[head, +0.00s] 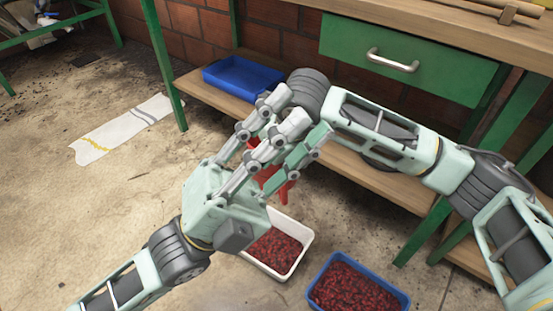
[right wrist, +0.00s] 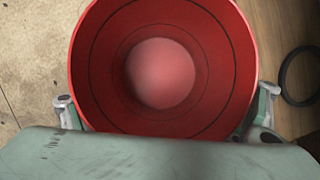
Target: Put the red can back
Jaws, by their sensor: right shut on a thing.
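The red can (right wrist: 210,115) fills the right wrist view, seen straight into its round open mouth. My right gripper (right wrist: 165,108) has a finger on each side of the can and is shut on it. In the head view, only pieces of the red can (head: 284,192) show, behind my left gripper, which also hides most of my right gripper. My left gripper (head: 300,115) reaches up from the lower left with its fingers spread open, in front of the can. I see nothing held between them.
A wooden lower shelf (head: 360,178) runs under the green-drawer bench (head: 400,58), with a blue tray (head: 243,77) at its left end. A white crate (head: 305,240) and a blue crate (head: 405,298) of red berries stand on the floor. A dark ring (right wrist: 284,80) lies on wood.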

